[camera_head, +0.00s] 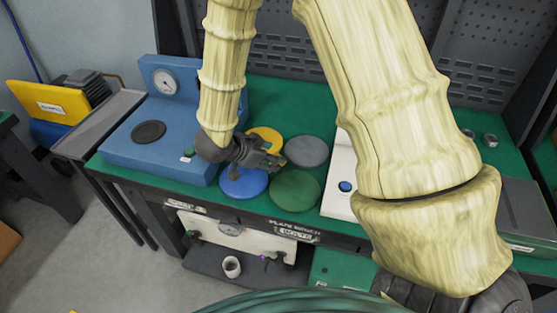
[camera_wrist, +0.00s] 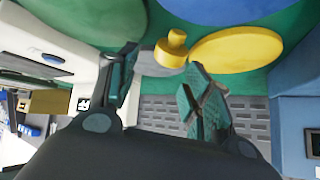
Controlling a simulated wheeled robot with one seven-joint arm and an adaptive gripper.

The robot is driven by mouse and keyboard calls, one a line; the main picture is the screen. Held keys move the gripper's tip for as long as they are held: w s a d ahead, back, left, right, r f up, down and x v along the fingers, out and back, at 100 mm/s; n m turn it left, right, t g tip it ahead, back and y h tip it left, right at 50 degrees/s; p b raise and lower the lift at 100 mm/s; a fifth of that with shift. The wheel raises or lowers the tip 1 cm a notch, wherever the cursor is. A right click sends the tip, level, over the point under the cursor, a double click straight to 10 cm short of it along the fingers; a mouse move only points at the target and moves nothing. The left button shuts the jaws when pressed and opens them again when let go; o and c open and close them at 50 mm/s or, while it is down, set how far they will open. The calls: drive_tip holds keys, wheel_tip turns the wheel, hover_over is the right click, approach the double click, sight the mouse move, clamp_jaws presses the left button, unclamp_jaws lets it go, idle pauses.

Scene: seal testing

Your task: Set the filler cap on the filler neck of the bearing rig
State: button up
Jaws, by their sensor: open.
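My gripper (camera_head: 268,160) is dark and open, low over the coloured discs on the bench in the head view. In the wrist view its two fingers (camera_wrist: 160,60) stand apart. A small yellow stepped knob (camera_wrist: 173,47), possibly the filler cap, shows just beyond and between the fingertips, apparently not gripped. It overlaps a grey disc and stands beside a yellow disc in the picture. I cannot pick this knob out in the head view, where my gripper may hide it. A blue rig (camera_head: 165,140) with a gauge and a dark round plate stands at the left; I cannot identify a filler neck.
Yellow (camera_head: 264,137), blue (camera_head: 243,183), grey (camera_head: 307,151) and green (camera_head: 295,190) discs lie on the green bench top (camera_head: 290,105). A white panel (camera_head: 338,200) with a blue button is right of them. My arm hides much of the bench's right side.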

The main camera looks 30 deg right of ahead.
drive_tip(key=shift+w+d+f, duration=0.25)
drive_tip(key=shift+w+f, duration=0.8)
drive_tip(key=shift+w, duration=0.05)
drive_tip(key=x, duration=0.2)
drive_tip(key=p+x, duration=0.1)
drive_tip(key=shift+s+d+f, duration=0.1)
drive_tip(key=shift+s+d, duration=0.2)
drive_tip(key=shift+d, duration=0.1)
drive_tip(key=shift+w+d+f, duration=0.2)
drive_tip(key=shift+w+f, duration=0.1)
drive_tip(key=shift+f, duration=0.15)
drive_tip(key=shift+s+r, duration=0.15)
drive_tip(key=c, duration=0.5)
